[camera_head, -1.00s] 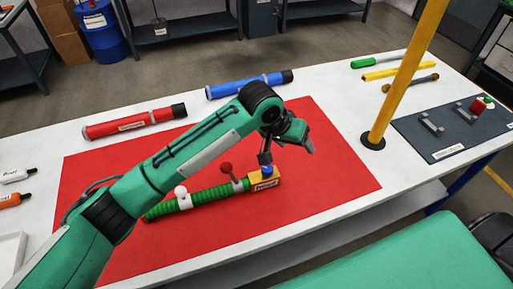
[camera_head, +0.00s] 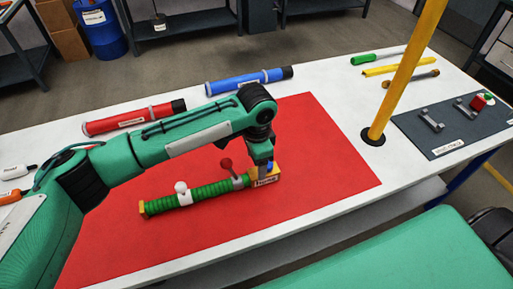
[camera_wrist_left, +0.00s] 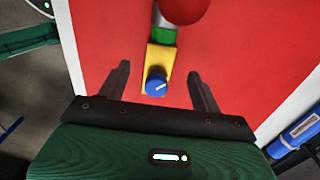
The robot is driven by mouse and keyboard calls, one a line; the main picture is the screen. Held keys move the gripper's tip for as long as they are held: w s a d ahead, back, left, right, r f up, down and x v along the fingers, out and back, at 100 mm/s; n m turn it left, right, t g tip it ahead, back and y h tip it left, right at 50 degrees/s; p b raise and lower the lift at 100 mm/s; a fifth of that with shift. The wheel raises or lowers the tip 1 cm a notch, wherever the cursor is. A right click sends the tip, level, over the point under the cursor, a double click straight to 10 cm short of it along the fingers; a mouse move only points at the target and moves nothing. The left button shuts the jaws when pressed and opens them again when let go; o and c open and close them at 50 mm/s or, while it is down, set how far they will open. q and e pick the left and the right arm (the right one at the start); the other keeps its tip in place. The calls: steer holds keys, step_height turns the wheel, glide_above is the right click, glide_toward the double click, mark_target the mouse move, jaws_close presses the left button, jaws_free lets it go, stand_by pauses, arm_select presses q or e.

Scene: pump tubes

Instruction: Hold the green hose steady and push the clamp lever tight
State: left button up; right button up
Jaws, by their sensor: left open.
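The green ribbed hose (camera_head: 212,190) lies on the red mat (camera_head: 320,180). A grey clamp with a red-knobbed lever (camera_head: 226,163) stands upright near its right end. A white clamp with a white knob (camera_head: 181,187) sits nearer the left end. A yellow end block (camera_head: 277,173) with a blue knob is at the hose's right end. My left gripper (camera_head: 266,168) points down at this block. In the left wrist view, its open fingers (camera_wrist_left: 158,72) stand either side of the yellow block and blue knob (camera_wrist_left: 156,82), apart from them. The red knob (camera_wrist_left: 183,8) is cut off at the top.
A red tube (camera_head: 105,125) and a blue tube (camera_head: 235,83) lie behind the mat. A yellow post (camera_head: 405,75) rises at the right, beside a dark panel (camera_head: 450,135). Several tools lie at the back right. The mat's right part is clear.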

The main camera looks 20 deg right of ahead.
mark_target(256, 172)
arm_select(q)
step_height(256, 172, down, 6)
stand_by(0.4)
steer(key=c, duration=1.4)
